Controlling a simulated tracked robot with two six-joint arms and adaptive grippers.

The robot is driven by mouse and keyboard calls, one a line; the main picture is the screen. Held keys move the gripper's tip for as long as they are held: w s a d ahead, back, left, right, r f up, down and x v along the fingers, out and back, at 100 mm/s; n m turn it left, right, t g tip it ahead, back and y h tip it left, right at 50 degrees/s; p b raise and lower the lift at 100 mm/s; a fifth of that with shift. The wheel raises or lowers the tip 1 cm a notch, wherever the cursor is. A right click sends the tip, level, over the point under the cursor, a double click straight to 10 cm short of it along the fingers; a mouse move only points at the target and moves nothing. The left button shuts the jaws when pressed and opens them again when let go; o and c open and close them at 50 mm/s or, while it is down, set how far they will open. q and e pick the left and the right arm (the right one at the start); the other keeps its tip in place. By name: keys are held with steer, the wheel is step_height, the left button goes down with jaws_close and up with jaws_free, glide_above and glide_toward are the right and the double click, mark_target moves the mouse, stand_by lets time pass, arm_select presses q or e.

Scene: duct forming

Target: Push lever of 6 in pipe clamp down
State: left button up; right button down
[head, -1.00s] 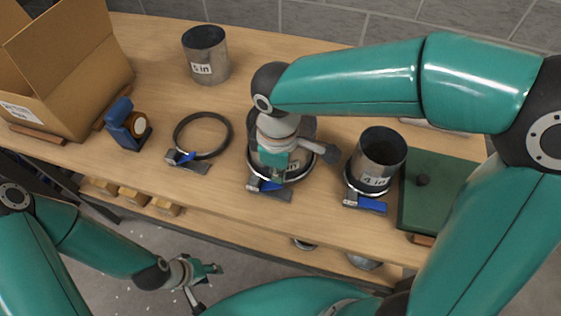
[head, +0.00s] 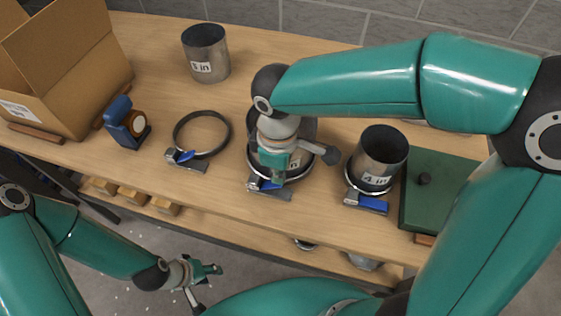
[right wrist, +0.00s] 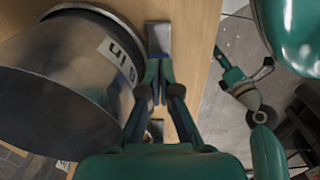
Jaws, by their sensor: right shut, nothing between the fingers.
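The 6 in pipe (right wrist: 65,80) is a grey metal cylinder with a white label, standing at the table's middle. Its clamp ring (head: 252,184) is around its foot, with a grey latch plate (head: 277,194) and blue lever (head: 255,181) at the front. My arm and gripper partly hide pipe and lever. My right gripper (head: 270,180) is shut and empty, pointing down at the lever. In the right wrist view its fingertips (right wrist: 155,68) are beside the pipe, over the latch plate (right wrist: 158,38); I cannot tell whether they touch the lever. My left gripper (head: 212,285) is open, below the table's front edge.
An empty clamp ring (head: 178,130) lies left, and a 4 in pipe (head: 380,150) stands in its clamp at right. A 5 in pipe (head: 206,55), a blue tool (head: 122,122) and a cardboard box (head: 75,75) are further left. A green plate (head: 440,190) lies at right.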

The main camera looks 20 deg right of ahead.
mark_target(280, 186)
steer(key=shift+f+b, duration=1.4)
steer(key=shift+f, duration=0.45)
steer(key=shift+s+f+b, duration=0.35)
steer(key=shift+f+b, duration=0.35)
steer(key=shift+f, duration=0.1)
steer(key=shift+s+f+b, duration=0.3)
steer(key=shift+f+b, duration=0.35)
steer(key=shift+f, duration=0.15)
steer(key=r+p, duration=0.2)
steer(key=shift+w+r+p, duration=0.3)
steer(key=shift+r+p, duration=0.05)
steer(key=shift+r, duration=0.05)
steer(key=r+p, duration=0.1)
steer(key=r, duration=0.1)
steer(key=r+p, duration=0.1)
steer(key=p, duration=0.1)
steer(key=r+p, duration=0.1)
steer(key=r, duration=0.1)
steer(key=shift+w+r+p, duration=0.3)
